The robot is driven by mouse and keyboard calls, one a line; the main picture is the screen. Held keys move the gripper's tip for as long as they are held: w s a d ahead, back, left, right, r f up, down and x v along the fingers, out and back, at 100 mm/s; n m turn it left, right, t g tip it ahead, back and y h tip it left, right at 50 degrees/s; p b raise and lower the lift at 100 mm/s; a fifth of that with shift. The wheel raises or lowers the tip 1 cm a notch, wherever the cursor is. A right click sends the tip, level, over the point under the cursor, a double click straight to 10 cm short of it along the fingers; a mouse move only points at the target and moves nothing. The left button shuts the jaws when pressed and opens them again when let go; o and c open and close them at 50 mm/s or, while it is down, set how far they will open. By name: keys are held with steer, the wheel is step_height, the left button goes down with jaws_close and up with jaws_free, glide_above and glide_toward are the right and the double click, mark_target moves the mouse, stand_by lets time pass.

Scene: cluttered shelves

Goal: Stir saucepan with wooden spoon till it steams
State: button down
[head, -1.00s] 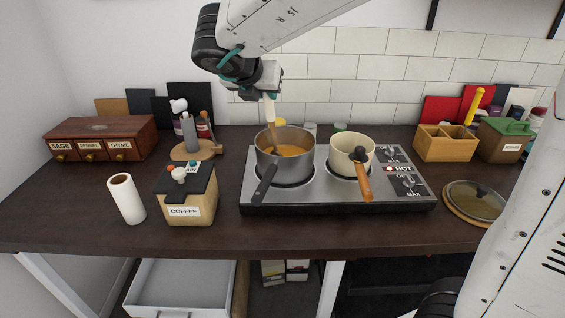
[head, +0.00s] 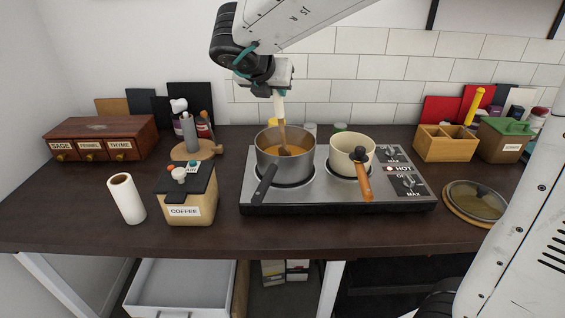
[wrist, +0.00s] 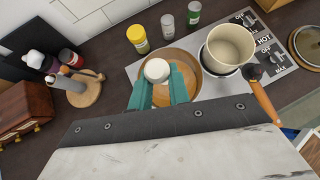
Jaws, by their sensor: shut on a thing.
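The grey saucepan (head: 267,159) stands on the left burner of the hot plate (head: 310,206), its dark handle pointing to the front left. It holds an orange-brown liquid (head: 297,151). My gripper (head: 279,93) is above the pan, shut on the wooden spoon (head: 282,134). The spoon stands nearly upright with its lower end in the liquid; its tip is hidden. In the wrist view the teal fingers (wrist: 164,90) close around the spoon's pale round end (wrist: 157,71). I see no clear steam above the pan.
A cream pot (head: 340,158) with a wooden handle sits on the right burner. Jars (wrist: 137,36) stand behind the hot plate. A coffee box (head: 186,200) and a paper roll (head: 126,198) stand to the left. A lid (head: 474,201) lies to the right.

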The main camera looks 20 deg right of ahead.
step_height(320, 180, up, 10)
steer(key=s+a, duration=0.1)
steer(key=shift+s+a+f, duration=0.15)
steer(key=shift+a, duration=0.1)
stand_by(0.9)
stand_by(0.4)
steer(key=shift+r, duration=2.5)
